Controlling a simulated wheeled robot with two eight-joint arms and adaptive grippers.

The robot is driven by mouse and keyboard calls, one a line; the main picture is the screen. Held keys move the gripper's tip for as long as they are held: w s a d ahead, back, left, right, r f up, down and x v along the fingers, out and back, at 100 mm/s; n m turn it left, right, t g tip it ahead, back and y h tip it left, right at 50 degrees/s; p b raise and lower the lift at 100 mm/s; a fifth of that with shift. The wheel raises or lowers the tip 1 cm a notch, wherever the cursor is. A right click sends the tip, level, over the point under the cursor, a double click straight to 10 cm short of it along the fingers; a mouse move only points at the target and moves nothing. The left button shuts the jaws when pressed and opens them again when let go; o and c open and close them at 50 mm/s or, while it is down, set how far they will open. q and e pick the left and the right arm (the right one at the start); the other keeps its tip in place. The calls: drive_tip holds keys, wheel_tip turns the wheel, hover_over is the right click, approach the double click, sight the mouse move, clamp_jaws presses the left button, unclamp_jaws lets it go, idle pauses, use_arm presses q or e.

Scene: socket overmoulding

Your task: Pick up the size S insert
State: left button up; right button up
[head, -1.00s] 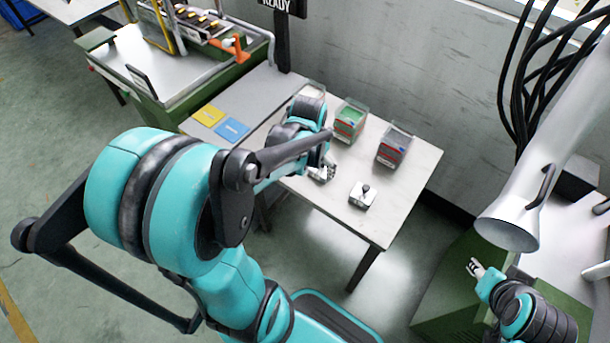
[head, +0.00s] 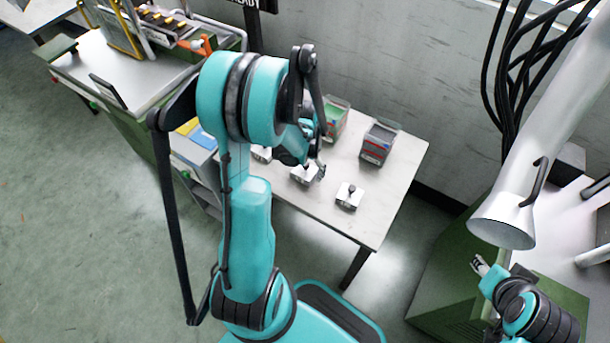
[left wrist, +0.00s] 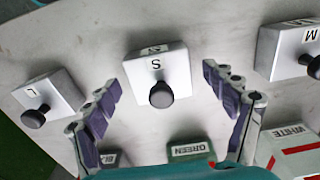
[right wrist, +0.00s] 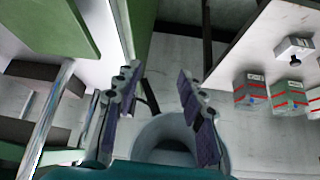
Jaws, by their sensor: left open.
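The size S insert (left wrist: 157,76) is a light grey block marked "S" with a black knob, centred in the left wrist view. In the head view it is the middle insert (head: 303,176) on the table, partly covered by my left gripper (head: 318,172). My left gripper (left wrist: 160,80) is open, its fingers spread to either side of the S block; nothing is held. Whether the fingertips are at block height I cannot tell. My right gripper (right wrist: 158,70) is open and empty, away from the table; it also shows in the head view (head: 479,265).
The L insert (left wrist: 50,98) and M insert (left wrist: 288,50) lie either side of S. Bins labelled green (left wrist: 190,150) and white (left wrist: 294,150) stand close by at the wall side. The table's (head: 385,215) front right area is clear.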

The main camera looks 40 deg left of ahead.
use_arm(q)
drive_tip(key=shift+f, duration=0.15)
drive_tip(key=shift+c, duration=0.5)
drive_tip(key=c, duration=1.7)
